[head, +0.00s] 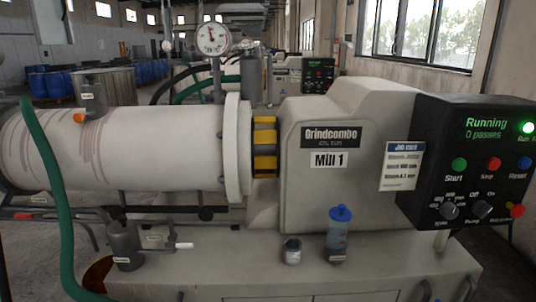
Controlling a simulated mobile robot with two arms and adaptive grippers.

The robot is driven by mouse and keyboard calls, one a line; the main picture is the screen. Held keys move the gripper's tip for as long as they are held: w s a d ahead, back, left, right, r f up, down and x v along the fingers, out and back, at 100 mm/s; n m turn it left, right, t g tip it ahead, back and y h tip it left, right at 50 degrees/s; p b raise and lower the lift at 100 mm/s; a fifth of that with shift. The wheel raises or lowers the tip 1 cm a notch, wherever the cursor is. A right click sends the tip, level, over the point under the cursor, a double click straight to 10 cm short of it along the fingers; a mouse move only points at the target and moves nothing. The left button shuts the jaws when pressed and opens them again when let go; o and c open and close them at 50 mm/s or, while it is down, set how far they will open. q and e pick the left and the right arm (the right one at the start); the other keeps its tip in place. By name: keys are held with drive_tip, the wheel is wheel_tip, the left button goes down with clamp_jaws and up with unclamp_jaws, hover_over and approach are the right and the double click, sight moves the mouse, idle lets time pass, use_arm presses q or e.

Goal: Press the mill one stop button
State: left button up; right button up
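The mill (345,115) carries a "Mill 1" label (328,160) under a Grindcombe nameplate. A black control panel (440,130) is fixed at its right end. The red Stop button (493,163) sits in the panel's middle row, between the green Start button (459,163) and a blue Reset button (518,163). The display (486,128) reads "Running, 0 passes", and a green run lamp (527,127) beside it is lit. Neither of my grippers is in view.
Rotary knobs (449,211) and a red-and-yellow button (516,210) sit below the button row. A job card (402,166) hangs left of the panel. A blue-topped bottle (338,232) and a small jar (292,250) stand on the mill's base. A green hose (52,185) hangs at left.

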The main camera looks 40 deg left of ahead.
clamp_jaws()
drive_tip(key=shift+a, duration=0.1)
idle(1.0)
